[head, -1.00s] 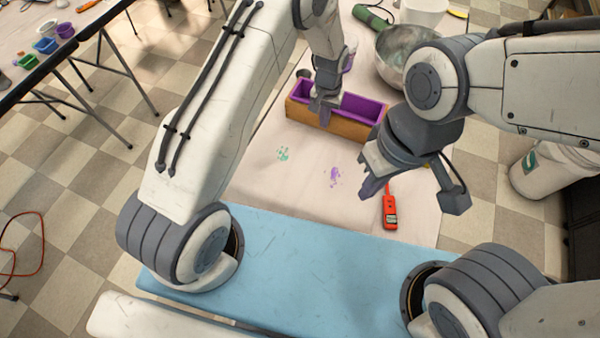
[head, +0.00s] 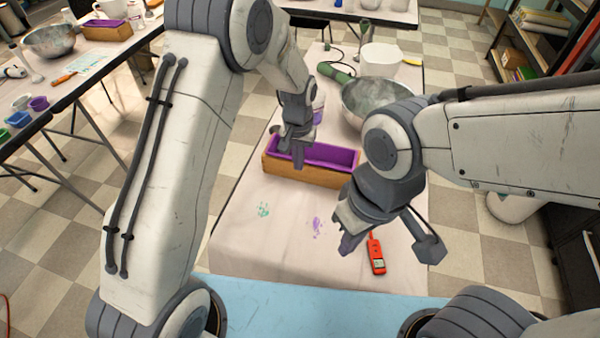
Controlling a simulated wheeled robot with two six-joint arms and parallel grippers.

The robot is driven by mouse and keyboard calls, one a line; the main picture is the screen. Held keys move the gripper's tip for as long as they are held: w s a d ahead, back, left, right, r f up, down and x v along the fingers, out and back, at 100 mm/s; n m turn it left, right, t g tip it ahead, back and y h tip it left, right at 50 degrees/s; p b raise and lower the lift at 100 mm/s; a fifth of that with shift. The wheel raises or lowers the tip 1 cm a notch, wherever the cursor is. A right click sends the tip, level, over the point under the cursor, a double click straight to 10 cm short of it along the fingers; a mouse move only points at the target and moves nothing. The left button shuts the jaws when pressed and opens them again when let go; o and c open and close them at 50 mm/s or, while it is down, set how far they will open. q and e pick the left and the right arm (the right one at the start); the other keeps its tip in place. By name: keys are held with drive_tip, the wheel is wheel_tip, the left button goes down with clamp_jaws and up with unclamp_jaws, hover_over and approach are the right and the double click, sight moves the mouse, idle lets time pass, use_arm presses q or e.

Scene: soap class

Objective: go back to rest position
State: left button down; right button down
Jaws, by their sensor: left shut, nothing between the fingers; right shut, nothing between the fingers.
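My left gripper (head: 298,157) is shut and empty. In the head view it overlaps the wooden mould with a purple liner (head: 335,177); I cannot tell how high above it the fingers are. My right gripper (head: 345,248) is shut and empty, pointing down in front of the mould's right end, left of a red thermometer-like device (head: 376,256). Part of the mould's liner is hidden behind my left gripper.
A metal bowl (head: 350,100), a white container (head: 380,60) and a green hand tool (head: 335,72) stand at the back of the white-covered table (head: 250,240). Green and purple stains mark its open front. Another table with cups (head: 38,104) is at left.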

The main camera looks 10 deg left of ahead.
use_arm(q)
drive_tip(key=s+d+r+m, duration=0.2)
drive_tip(key=s+d+r, duration=0.2)
drive_tip(key=s+r, duration=0.7)
drive_tip(key=s+a+r+m, duration=0.1)
drive_tip(key=s+r, duration=0.1)
drive_tip(key=s, duration=0.7)
drive_tip(key=s+a+r+m+h, duration=0.1)
drive_tip(key=s+r+m, duration=0.1)
drive_tip(key=s, duration=0.7)
drive_tip(key=shift+a+r, duration=0.25)
drive_tip(key=shift+r, duration=0.1)
